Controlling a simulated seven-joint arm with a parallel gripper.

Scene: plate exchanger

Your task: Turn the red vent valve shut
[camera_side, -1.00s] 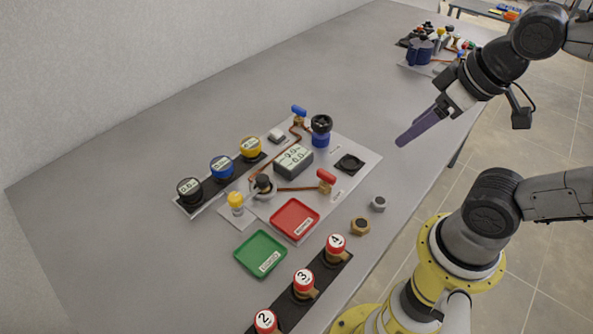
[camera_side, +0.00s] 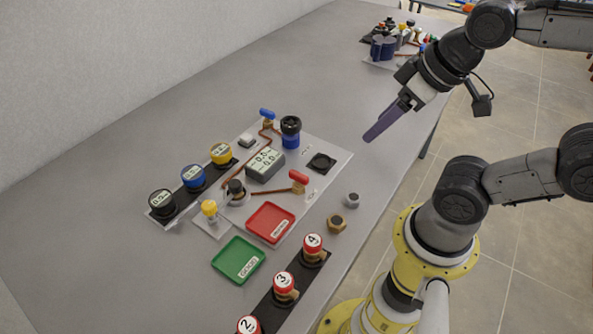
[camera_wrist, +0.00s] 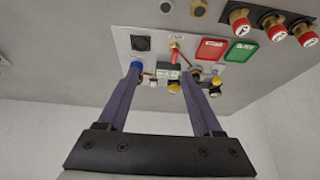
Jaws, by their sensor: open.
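The red vent valve (camera_side: 298,177) has a red handle on a brass body, joined to a copper pipe on the white panel (camera_side: 328,160). In the wrist view the red handle (camera_wrist: 175,45) shows beyond and between the fingers. My gripper (camera_side: 367,140) is held above the table to the right of the panel, apart from the valve. In the wrist view the two long purple fingers of my gripper (camera_wrist: 165,82) are spread wide with nothing between them. A blue-handled valve (camera_side: 267,114) sits at the panel's far edge.
A grey display box (camera_side: 265,164), a dark blue-based knob (camera_side: 290,132), a red tray (camera_side: 270,222) and a green tray (camera_side: 238,260) surround the valve. Red-capped numbered fittings (camera_side: 313,246) stand at the front. A brass nut (camera_side: 337,223) lies nearby.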

